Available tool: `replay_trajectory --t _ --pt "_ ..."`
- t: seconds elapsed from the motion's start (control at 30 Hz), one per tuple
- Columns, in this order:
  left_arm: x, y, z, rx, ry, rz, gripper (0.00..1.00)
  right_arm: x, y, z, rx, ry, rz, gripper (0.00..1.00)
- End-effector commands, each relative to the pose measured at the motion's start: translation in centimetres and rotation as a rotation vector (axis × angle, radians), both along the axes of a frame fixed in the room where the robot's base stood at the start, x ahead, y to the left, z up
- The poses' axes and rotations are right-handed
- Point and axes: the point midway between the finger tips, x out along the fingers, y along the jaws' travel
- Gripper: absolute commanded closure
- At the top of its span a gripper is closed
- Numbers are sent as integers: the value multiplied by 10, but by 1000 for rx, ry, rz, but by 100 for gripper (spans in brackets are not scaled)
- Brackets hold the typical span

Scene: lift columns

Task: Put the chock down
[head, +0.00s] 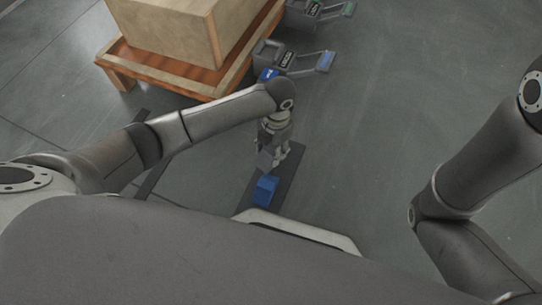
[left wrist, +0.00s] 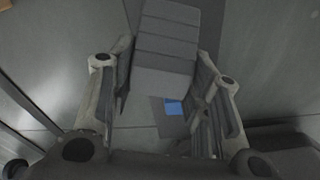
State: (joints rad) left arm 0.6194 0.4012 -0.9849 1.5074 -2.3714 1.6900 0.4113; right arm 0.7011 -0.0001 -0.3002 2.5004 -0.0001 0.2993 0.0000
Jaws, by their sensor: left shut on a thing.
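The chock (left wrist: 167,45) is a grey block with a ridged, stepped face, between the fingers of my left gripper in the left wrist view. My left gripper (head: 270,158) is shut on it and points down over a dark strip on the floor in the head view. The chock shows there only as a small grey piece (head: 265,160), partly hidden by the gripper. A gap to the floor cannot be judged. My right arm shows at the right of the head view, but its gripper is out of view.
A blue block (head: 265,188) is on the dark mat (head: 287,176), close to my gripper; it also shows in the left wrist view (left wrist: 173,107). A wooden crate (head: 170,30) stands on a pallet (head: 118,55). Grey lift devices (head: 270,52) stand beside it. The floor to the right is clear.

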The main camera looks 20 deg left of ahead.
Motion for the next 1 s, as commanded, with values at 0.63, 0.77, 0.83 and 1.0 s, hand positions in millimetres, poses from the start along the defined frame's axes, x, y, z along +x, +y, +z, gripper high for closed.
replay_trajectory --t 0.63,0.77,0.83,1.0 --pt "5 5 -45 4 9 -1 94 -1 0 -32 -2 -2 0 31" --pt "4 7 -46 8 14 -2 48 -1 0 -32 0 -2 0 31" --pt "5 6 -45 7 11 -1 39 0 0 -32 0 0 0 31" --pt "7 5 -43 3 5 -1 34 1 0 -32 0 1 -1 31"
